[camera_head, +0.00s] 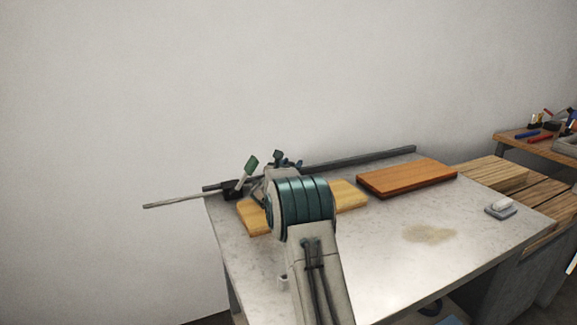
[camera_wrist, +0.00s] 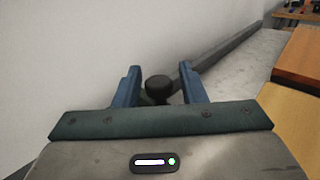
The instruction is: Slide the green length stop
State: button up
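In the wrist view my gripper (camera_wrist: 160,82) has its two blue fingers apart. A dark round knob (camera_wrist: 158,87) shows between them, with a gap on either side. A little green of the length stop (camera_wrist: 148,99) shows below the knob; the rest is hidden by my gripper. The dark rail (camera_wrist: 225,50) runs from there to the upper right. In the head view the rail (camera_head: 360,157) lies along the table's back edge. My arm hides most of the stop and my fingers there; a small dark knob (camera_head: 278,154) shows above the arm.
A green-handled lever (camera_head: 251,165) stands at the rail's left end, beside a thin rod (camera_head: 175,201). A yellowish board (camera_head: 350,194) lies partly behind my arm. An orange-brown board (camera_head: 407,177) lies right of it.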

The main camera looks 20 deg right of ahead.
jog(key=shift+a, duration=0.15)
jog(key=shift+s+a, duration=0.15)
jog(key=b+v, duration=0.1)
jog(key=v, duration=1.2)
jog(key=shift+s, duration=0.15)
jog(key=shift+r, duration=0.1)
